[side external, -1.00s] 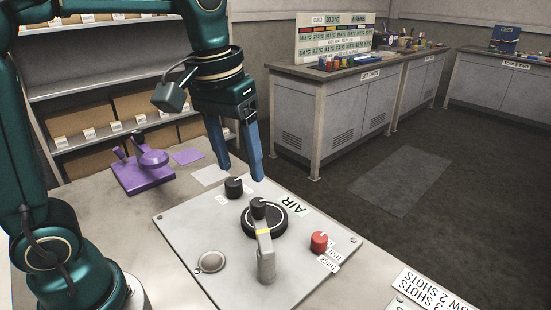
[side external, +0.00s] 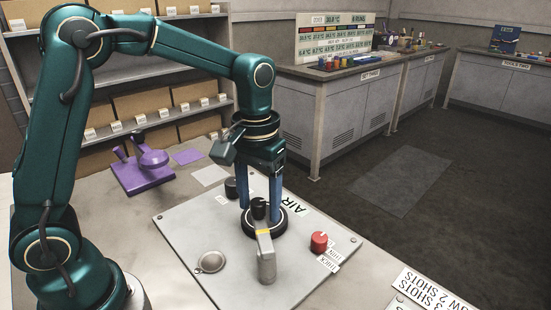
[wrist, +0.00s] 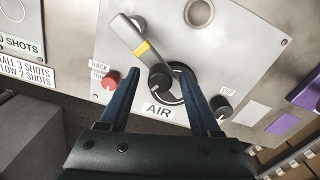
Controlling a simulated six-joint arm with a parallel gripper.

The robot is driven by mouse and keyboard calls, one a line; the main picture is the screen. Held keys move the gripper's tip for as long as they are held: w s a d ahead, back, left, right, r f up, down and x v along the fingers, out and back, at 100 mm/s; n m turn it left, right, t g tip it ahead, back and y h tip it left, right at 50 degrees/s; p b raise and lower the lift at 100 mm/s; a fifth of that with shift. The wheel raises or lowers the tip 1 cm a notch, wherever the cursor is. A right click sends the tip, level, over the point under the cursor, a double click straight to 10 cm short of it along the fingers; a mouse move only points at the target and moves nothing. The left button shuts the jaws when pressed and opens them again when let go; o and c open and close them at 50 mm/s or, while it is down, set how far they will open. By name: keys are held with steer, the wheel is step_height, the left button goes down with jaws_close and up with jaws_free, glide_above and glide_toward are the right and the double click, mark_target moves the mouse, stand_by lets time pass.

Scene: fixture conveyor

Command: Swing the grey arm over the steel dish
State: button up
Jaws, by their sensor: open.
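The grey arm (side external: 266,260) has a yellow band and lies across a black round dial on the panel. Its grey end points toward the front, to the right of the steel dish. It also shows in the wrist view (wrist: 123,31). A black knob (side external: 258,208) stands at its dial end. The steel dish (side external: 211,261) is a round metal disc set in the panel, apart from the arm; the wrist view shows it at the top (wrist: 200,13). My gripper (side external: 259,205) is open, pointing down, with its blue fingers on either side of the black knob. Contact is unclear.
The panel (side external: 190,235) also carries a small black knob (side external: 231,188) behind left and a red knob (side external: 318,241) at right. A purple fixture (side external: 142,170) stands at the left on the bench. The panel between the grey arm and the dish is clear.

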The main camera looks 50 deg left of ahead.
jaws_close()
stand_by(1.4)
